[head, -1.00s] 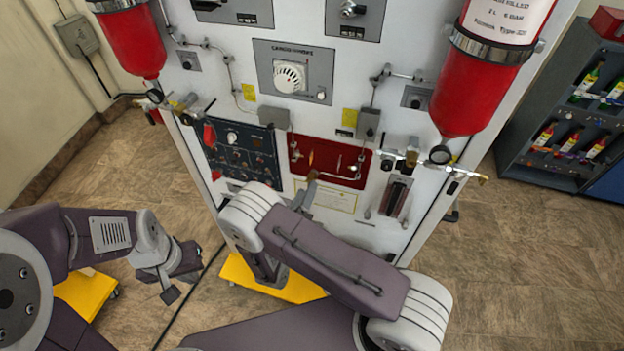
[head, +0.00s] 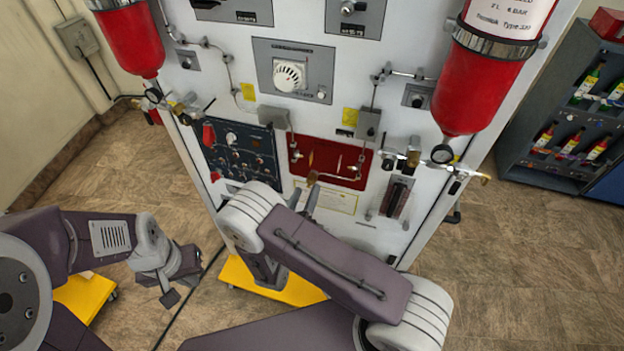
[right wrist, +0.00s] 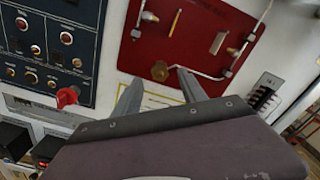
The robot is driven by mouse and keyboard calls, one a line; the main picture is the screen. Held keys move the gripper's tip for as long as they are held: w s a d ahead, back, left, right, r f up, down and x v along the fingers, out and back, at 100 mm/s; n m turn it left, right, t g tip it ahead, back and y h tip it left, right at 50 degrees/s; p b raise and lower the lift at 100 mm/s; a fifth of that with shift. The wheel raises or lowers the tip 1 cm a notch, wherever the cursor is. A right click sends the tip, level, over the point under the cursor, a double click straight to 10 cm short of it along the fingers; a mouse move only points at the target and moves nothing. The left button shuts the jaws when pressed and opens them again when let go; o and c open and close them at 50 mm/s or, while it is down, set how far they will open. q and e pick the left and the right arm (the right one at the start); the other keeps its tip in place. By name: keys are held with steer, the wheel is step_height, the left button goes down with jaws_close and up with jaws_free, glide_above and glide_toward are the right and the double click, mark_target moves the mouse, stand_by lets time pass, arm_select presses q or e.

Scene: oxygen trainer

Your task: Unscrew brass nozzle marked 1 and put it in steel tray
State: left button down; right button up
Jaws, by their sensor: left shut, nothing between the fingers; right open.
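A brass nozzle with a hex-like head (right wrist: 159,71) shows at the lower edge of the red panel (right wrist: 200,12) in the right wrist view. It also shows in the head view (head: 312,178). Its number is not readable. My right gripper (right wrist: 158,88) is open, with its two fingers on either side below the nozzle. I cannot tell whether they touch it. My right gripper also shows in the head view (head: 308,196), partly hidden by my arm. My left gripper (head: 180,278) is shut and empty, low at the left. I do not see a steel tray.
The red panel carries other brass fittings (right wrist: 232,51) and a thin pipe. A dark switch panel (head: 240,150) is on its left and a flow gauge (head: 396,197) on its right. Red cylinders (head: 490,65) hang above. A bottle shelf (head: 560,120) stands at the right.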

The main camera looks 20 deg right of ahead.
mark_target(309, 184)
steer(key=shift+x, duration=1.9)
steer(key=shift+c, duration=0.2)
jaws_close()
steer(key=shift+r+n, duration=0.1)
steer(key=shift+n, duration=1.6)
steer(key=shift+n+p, duration=0.65)
steer(key=shift+n, duration=1.05)
